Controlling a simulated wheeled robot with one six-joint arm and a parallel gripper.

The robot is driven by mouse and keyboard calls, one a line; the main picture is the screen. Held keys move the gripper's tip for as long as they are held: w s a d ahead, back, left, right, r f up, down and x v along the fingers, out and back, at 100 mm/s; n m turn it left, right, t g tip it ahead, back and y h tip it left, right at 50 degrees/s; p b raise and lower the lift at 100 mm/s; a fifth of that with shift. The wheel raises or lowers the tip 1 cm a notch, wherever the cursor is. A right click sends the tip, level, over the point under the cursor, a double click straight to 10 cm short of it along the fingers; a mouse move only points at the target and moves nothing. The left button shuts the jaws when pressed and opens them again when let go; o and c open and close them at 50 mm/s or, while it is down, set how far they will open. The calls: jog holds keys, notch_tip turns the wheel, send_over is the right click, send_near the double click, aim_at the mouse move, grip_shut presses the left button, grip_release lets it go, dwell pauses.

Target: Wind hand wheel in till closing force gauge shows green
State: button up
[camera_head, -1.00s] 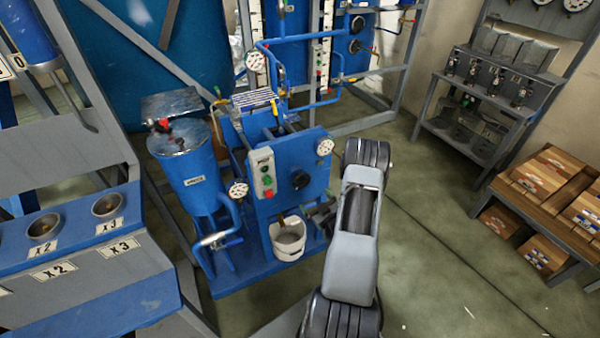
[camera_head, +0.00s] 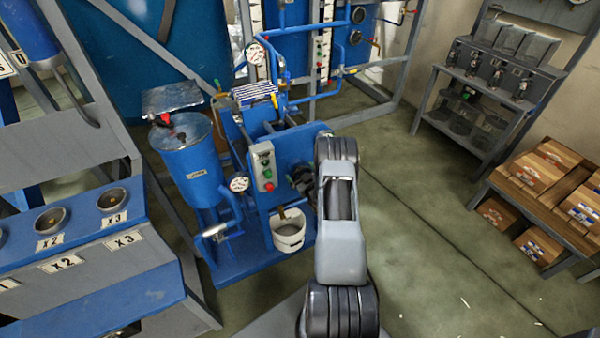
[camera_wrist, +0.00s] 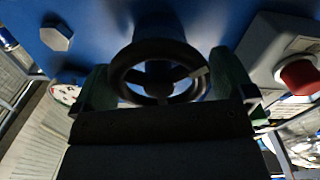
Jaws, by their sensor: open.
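The black three-spoked hand wheel (camera_wrist: 158,88) faces me on the blue press panel (camera_wrist: 195,20) in the wrist view. My open gripper (camera_wrist: 165,78) has one finger to the left of the wheel rim and one to the right, straddling it. I cannot tell whether either finger touches the rim. In the head view my gripper (camera_head: 304,180) is a dark shape at the panel, and the wheel is hidden there. A round white gauge (camera_head: 239,184) stands left of the panel. I cannot tell which gauge shows closing force, and no needle or green zone is readable.
A grey button box (camera_head: 263,166) with a red button (camera_wrist: 299,74) sits close beside the wheel. A white bucket (camera_head: 288,232) stands below the panel. A blue tank (camera_head: 192,170) is at left. Open floor (camera_head: 430,250) lies to the right.

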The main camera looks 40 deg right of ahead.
jog(key=shift+w, duration=0.25)
jog(key=c, duration=0.6)
jog(key=shift+f+m+b, duration=0.15)
jog(key=shift+m+b, duration=0.15)
jog(key=shift+b, duration=0.2)
jog(key=shift+c, duration=0.3)
jog(key=shift+m, duration=0.5)
jog(key=o, duration=0.7)
jog(key=shift+c, duration=0.2)
jog(key=s+a+b, duration=0.1)
jog(key=s+b, duration=0.1)
jog(key=s, duration=1.1)
jog(key=shift+s+a+r, duration=0.2)
jog(key=shift+s+a, duration=0.15)
jog(key=shift+a, duration=0.05)
